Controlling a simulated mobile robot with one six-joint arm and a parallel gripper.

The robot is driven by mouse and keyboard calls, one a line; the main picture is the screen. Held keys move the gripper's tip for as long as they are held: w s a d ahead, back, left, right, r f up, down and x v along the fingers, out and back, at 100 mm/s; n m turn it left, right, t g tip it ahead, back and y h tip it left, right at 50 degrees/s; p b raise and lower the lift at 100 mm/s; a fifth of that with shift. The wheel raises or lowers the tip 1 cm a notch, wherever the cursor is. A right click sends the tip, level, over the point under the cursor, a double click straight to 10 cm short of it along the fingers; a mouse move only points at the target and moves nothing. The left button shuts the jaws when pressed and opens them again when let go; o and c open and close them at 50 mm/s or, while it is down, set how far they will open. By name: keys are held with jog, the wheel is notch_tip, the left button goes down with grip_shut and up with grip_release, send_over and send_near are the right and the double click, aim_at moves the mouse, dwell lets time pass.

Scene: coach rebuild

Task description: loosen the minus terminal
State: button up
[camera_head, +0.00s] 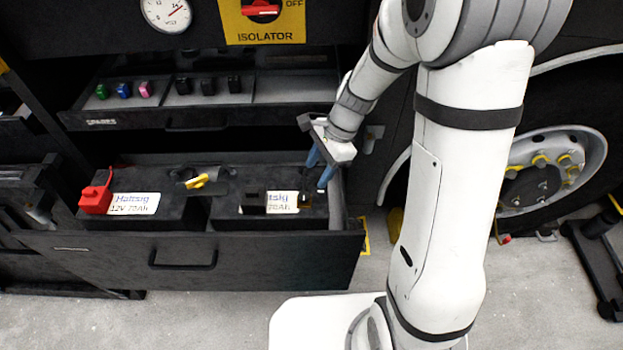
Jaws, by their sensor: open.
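Two black batteries, a left one (146,181) and a right one (272,222), sit side by side in an open black drawer (110,258). A red terminal cover (96,199) is at the left battery's left end. A yellow-handled part (197,182) lies between the batteries. A black block (253,202) and a small dark brassy fitting (304,200) are on the right battery beside its label. I cannot tell for certain which is the minus terminal. My gripper (316,178) has blue fingers, open and apparently empty, above the right battery's right end, close to the fitting.
An upper drawer (160,117) holds green, blue, pink and black small parts. A red isolator switch (262,9) and a gauge (167,13) are above. A wheel (548,172) is at right. The drawer's right wall (337,205) is close to my gripper.

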aim_at(304, 195)
jog(key=x, duration=0.8)
jog(key=shift+b, duration=0.35)
